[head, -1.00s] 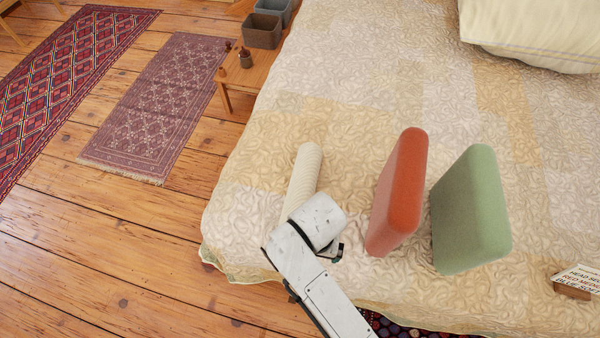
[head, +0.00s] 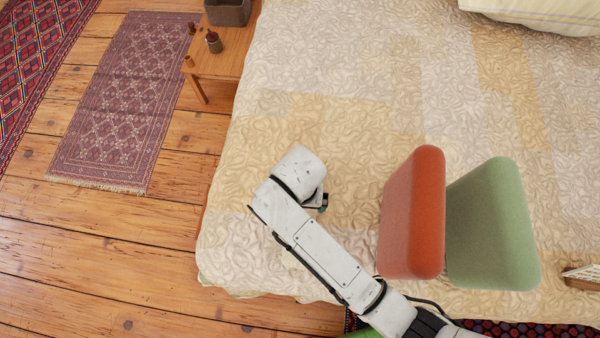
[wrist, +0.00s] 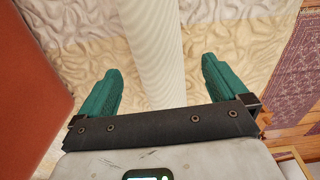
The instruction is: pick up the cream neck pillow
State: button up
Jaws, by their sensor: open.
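The cream neck pillow (wrist: 158,45) is a pale ribbed roll lying on the bed. In the wrist view it runs from the top edge down between my two teal fingers. My gripper (wrist: 161,70) is open, one finger on each side of the roll with a gap on both sides. The pillow's lower end is hidden behind the gripper's dark crossbar. In the head view my arm and wrist cover the pillow, and only a little of my gripper (head: 322,205) shows.
An orange cushion (head: 414,215) and a green cushion (head: 495,225) stand on the bed (head: 330,110) right of my arm. The orange one also shows in the wrist view (wrist: 30,80). A small wooden table (head: 215,65) and a rug (head: 125,100) are to the left.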

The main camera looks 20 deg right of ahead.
notch_tip(320, 180, down, 4)
jog(key=shift+f, duration=0.1)
jog(key=shift+w+d+f, duration=0.1)
jog(key=shift+d+f, duration=0.1)
jog(key=shift+f, duration=1.1)
jog(key=shift+w+d+f, duration=0.1)
jog(key=shift+d+f, duration=0.05)
jog(key=shift+f, duration=1.1)
jog(key=shift+c, duration=0.3)
jog(key=c, duration=1)
jog(key=shift+r, duration=0.1)
